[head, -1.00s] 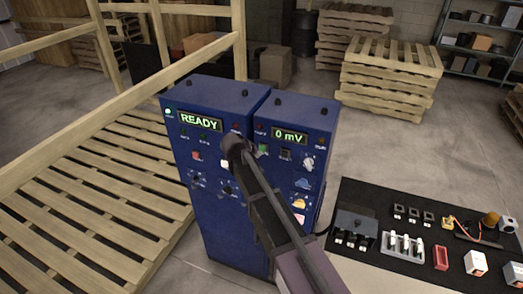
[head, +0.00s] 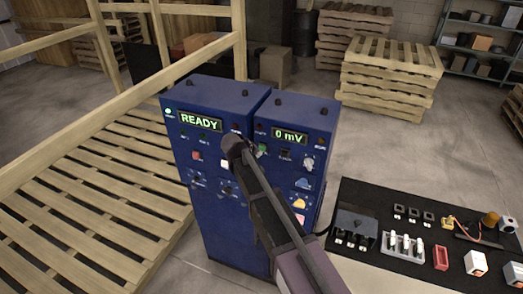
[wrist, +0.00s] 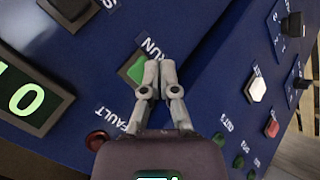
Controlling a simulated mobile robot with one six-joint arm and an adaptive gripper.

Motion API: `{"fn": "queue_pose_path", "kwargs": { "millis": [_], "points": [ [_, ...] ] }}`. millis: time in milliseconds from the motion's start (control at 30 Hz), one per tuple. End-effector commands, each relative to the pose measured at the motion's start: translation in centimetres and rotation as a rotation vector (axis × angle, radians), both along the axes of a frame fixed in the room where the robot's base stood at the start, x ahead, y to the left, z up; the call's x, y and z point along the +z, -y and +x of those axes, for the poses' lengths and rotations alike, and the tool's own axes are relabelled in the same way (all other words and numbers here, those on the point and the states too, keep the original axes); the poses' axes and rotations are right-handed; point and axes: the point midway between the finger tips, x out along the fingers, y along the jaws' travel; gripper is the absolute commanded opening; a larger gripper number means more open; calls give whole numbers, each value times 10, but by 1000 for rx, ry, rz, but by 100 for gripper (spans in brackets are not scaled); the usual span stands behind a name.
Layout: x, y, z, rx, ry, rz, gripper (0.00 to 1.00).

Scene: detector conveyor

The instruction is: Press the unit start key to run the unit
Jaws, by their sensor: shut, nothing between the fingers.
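The blue unit has two panels. The left one (head: 206,88) reads READY and the right one (head: 310,106) reads 0 mV. A green key (wrist: 134,69) sits beside the label RUN in the wrist view, on the panel with the numeric display. It shows in the head view as a small green patch (head: 262,150) just right of my gripper (head: 234,146). My gripper's fingers (wrist: 158,68) are shut and empty, with their tips over the right edge of the green key. I cannot tell whether they touch it. No key is labelled start in legible text.
A red FAULT lamp (wrist: 97,140) and a dark button (wrist: 68,8) are near the green key. The other panel has a white key (wrist: 257,89), a red key (wrist: 272,128) and black knobs. A black mat (head: 385,200) with parts lies right; pallets (head: 95,200) lie left.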

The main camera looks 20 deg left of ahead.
Motion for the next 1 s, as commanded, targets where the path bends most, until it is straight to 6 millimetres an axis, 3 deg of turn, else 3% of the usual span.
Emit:
{"fn": "queue_pose_path", "kwargs": {
  "millis": [1000],
  "points": [
    [0,0,8,1,0,0,0]
  ]
}}
